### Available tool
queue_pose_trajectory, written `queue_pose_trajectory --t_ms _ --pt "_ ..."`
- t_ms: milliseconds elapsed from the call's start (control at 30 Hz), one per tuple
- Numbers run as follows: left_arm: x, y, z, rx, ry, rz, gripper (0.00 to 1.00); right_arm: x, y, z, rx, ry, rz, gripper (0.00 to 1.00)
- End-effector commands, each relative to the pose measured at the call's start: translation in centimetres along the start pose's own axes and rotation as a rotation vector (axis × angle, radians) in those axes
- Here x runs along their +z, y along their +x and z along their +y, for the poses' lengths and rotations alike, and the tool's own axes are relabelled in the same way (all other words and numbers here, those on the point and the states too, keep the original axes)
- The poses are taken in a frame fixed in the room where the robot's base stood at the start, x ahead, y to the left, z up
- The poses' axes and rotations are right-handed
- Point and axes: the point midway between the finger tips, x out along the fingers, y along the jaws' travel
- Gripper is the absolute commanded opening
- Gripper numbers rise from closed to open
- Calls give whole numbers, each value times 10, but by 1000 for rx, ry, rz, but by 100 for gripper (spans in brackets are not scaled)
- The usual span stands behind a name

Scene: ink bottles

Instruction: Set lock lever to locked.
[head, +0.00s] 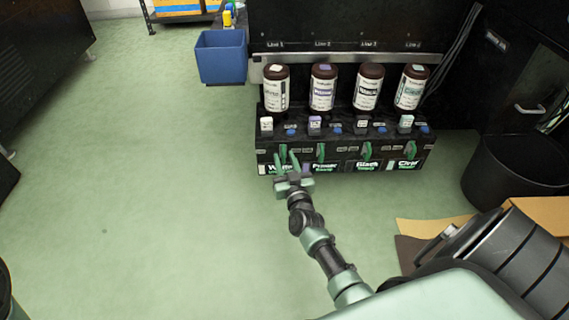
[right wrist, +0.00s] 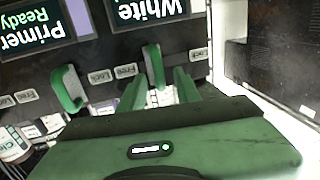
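A black ink station (head: 345,158) holds a row of green lock levers on its lower front. The lever under the White bottle (right wrist: 153,65) shows in the right wrist view between my right gripper's (right wrist: 160,84) fingertips, with space on both sides. In the head view my right gripper (head: 287,161) is in front of the station's left end, open and empty. The Primer lever (right wrist: 68,88) stands to the left in the wrist view; it also shows in the head view (head: 320,152). Small Lock and Free labels flank the levers. My left gripper is not in view.
Several brown ink bottles (head: 322,88) stand on the station. A blue bin (head: 221,56) is behind left, a black bin (head: 510,165) to the right, and cardboard (head: 428,229) lies on the floor at right. The green floor on the left is clear.

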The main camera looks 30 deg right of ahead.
Motion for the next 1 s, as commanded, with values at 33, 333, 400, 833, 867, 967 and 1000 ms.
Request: queue_pose_trajectory --t_ms 33,333,400,833,867,967,1000 --pt "-1 0 0 1 1 5 33 1 2 0 0 0 0 33" --pt "-1 2 0 2 1 5 33 0 4 0 0 -1 -2 24" --pt "-1 1 0 2 1 5 33 0 4 0 0 -1 -2 5" --pt "-2 1 1 2 0 6 33 0 3 0 -1 -2 -2 0" --pt "-2 1 1 2 0 6 33 0 3 0 -1 -2 -2 0" --pt "-1 1 1 2 0 5 33 0 3 0 -1 -3 -2 0" --pt "-1 1 1 2 0 5 33 0 3 0 -1 -3 -2 0"
